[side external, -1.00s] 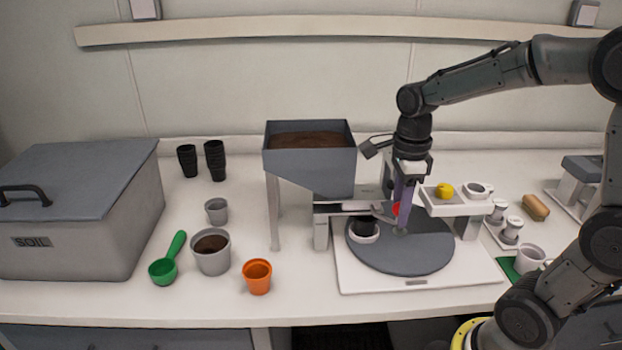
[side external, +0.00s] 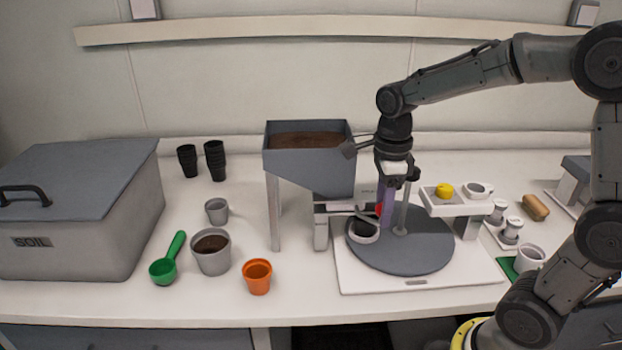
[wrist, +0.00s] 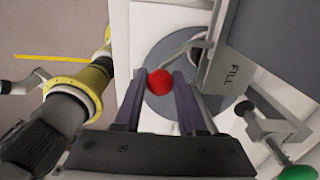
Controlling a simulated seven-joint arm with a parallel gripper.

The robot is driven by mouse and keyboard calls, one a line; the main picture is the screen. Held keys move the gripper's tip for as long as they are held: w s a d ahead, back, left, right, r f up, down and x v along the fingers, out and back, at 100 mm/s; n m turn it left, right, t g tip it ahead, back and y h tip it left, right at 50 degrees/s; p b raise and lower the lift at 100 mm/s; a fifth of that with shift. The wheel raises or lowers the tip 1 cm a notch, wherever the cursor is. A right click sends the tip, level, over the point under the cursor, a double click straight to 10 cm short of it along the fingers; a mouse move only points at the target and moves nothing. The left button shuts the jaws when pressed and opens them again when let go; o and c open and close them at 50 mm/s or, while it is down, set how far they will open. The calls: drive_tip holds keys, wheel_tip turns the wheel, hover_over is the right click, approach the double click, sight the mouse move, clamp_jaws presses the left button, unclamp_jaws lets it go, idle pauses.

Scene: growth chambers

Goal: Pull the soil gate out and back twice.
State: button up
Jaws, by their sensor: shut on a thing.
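The soil gate is a flat slide with a red knob (side external: 379,209) under the grey soil hopper (side external: 309,161). My gripper (side external: 387,217) is shut on the red knob, just right of the hopper's outlet and above the turntable. In the wrist view the knob (wrist: 159,82) sits between the two fingers, near their tips. The gate's plate is mostly hidden under the hopper and behind my fingers, so how far it is out is hard to tell. Dark soil (side external: 306,141) lies in the hopper.
A raised white shelf (side external: 457,208) with a yellow item is close on the right. Pots, a green scoop (side external: 164,268) and the soil bin (side external: 75,215) stand left.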

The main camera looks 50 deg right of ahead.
drive_tip(key=shift+w+a+r, duration=0.1)
drive_tip(key=shift+w+a, duration=0.45)
drive_tip(key=shift+w, duration=0.15)
drive_tip(key=s+d, duration=0.3)
drive_tip(key=shift+s+d, duration=0.3)
drive_tip(key=shift+d, duration=0.05)
idle(0.6)
drive_tip(key=shift+w+a, duration=1.8)
drive_tip(key=shift+w, duration=0.1)
drive_tip(key=o, duration=0.7)
drive_tip(key=shift+o, duration=1)
drive_tip(key=shift+s, duration=0.1)
